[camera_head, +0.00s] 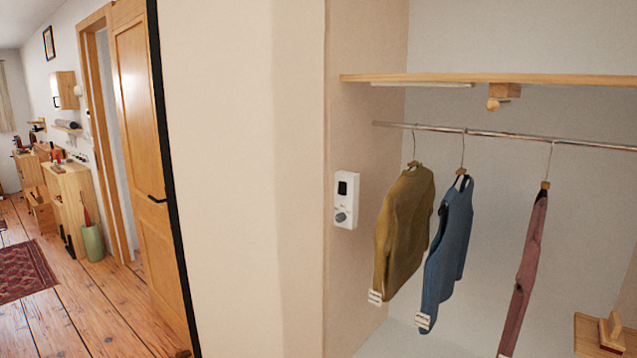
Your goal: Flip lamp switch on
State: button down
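A white wall unit (346,200) is fixed upright on the beige side wall of the closet niche. It has a dark rocker or window (342,188) in its upper half and a grey round knob (341,216) below. I cannot tell which of these is the lamp switch, or its position. A slim white strip (422,85), possibly a lamp, sits under the wooden shelf and does not look clearly lit. My gripper is not in view.
A wooden shelf (500,79) and a metal rail (500,134) cross the niche. An olive sweater (402,232), a blue sweater (449,253) and a pink garment (527,265) hang right of the unit. A wooden door (145,150) stands left. The wall before the unit is clear.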

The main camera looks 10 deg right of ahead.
aim_at(342, 186)
jog(key=i+u, duration=0.15)
jog(key=i, duration=1.3)
